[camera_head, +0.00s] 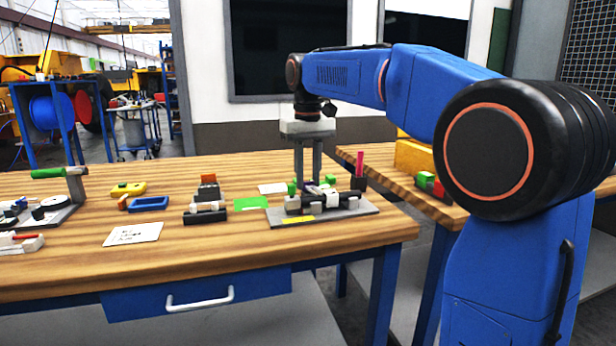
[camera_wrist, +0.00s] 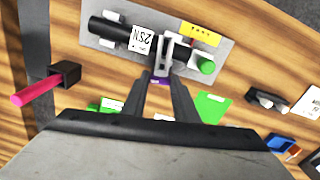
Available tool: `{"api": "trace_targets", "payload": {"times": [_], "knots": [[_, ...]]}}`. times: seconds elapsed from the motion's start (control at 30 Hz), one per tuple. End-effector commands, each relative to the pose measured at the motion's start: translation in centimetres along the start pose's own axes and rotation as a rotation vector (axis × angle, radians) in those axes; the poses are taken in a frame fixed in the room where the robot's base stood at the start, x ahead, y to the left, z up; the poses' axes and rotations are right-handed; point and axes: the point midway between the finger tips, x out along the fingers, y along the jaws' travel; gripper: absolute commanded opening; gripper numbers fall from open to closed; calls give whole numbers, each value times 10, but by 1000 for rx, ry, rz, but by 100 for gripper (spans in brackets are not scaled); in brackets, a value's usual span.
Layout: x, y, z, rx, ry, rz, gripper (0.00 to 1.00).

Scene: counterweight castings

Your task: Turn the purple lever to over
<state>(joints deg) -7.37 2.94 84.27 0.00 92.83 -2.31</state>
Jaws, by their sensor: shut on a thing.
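The purple lever (camera_wrist: 160,81) shows between my gripper's fingertips in the wrist view, and a small purple patch of it (camera_head: 311,184) shows in the head view. It belongs to a fixture on a grey plate (camera_head: 362,209) at the table's right end. My gripper (camera_head: 309,179) points down over this fixture and is shut on the lever. In the wrist view my gripper (camera_wrist: 163,78) hides part of the lever, so its setting cannot be read. The fixture also has a black cylinder (camera_wrist: 109,30), a white label (camera_wrist: 140,40), a yellow label (camera_wrist: 200,33) and a green knob (camera_wrist: 207,67).
A black holder (camera_head: 358,183) with a pink rod (camera_head: 360,162) stands close behind the fixture. A green card (camera_head: 251,203), a black device (camera_head: 205,212) and a blue tray (camera_head: 149,203) lie to the left. The front right of the wooden table (camera_head: 330,250) is clear.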

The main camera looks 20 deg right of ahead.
Motion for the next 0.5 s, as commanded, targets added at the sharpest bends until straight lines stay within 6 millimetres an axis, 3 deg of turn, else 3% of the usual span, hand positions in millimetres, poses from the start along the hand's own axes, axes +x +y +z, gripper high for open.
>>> {"api": "trace_targets", "payload": {"times": [0.5], "knots": [[-1, 0, -1, 166, 5, 0, 4]]}}
